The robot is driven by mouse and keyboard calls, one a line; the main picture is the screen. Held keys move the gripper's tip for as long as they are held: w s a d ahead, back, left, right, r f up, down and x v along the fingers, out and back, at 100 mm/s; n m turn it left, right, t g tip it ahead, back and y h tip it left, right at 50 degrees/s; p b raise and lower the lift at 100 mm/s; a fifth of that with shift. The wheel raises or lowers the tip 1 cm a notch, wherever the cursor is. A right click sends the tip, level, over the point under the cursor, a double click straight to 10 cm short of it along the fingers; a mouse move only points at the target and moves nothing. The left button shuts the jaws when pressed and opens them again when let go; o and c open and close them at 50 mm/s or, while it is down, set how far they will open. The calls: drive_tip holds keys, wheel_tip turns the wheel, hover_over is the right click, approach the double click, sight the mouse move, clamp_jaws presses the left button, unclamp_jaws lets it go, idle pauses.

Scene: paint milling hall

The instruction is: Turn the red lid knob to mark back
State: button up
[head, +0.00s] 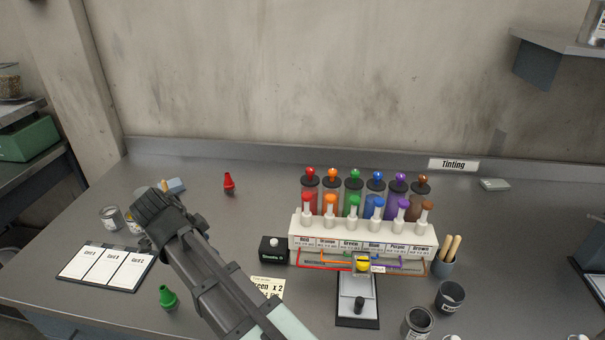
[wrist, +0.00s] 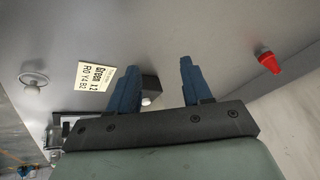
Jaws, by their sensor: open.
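A red lid knob (head: 310,172) tops the dark lid of the leftmost canister in the tinting rack (head: 294,234), in the head view. No mark "back" is legible around the knob. My gripper (head: 158,205) is over the left part of the bench, well left of the rack and apart from it. In the wrist view its two blue fingers (wrist: 159,63) are spread with nothing between them. The rack's red knob does not show in the wrist view.
A red cone-shaped bottle (head: 229,184) stands behind my gripper, also in the wrist view (wrist: 269,62). A black button box (head: 273,250) and note card (head: 269,287) lie left of the rack. A green bottle (head: 167,296) and card board (head: 105,267) are at front left.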

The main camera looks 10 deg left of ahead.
drive_tip(key=d+r+n+t+h, duration=0.1)
drive_tip(key=d+n+t+h, duration=0.1)
drive_tip(key=d+n, duration=0.25)
drive_tip(key=n+t+h, duration=0.6)
drive_tip(key=n+h, duration=0.2)
drive_tip(key=n, duration=1.6)
approach(307, 172)
drive_tip(key=v, duration=0.5)
drive_tip(key=n, duration=0.8)
drive_tip(key=x, duration=1.3)
drive_tip(key=shift+w+d, duration=0.2)
drive_tip(key=shift+w, duration=0.15)
clamp_jaws()
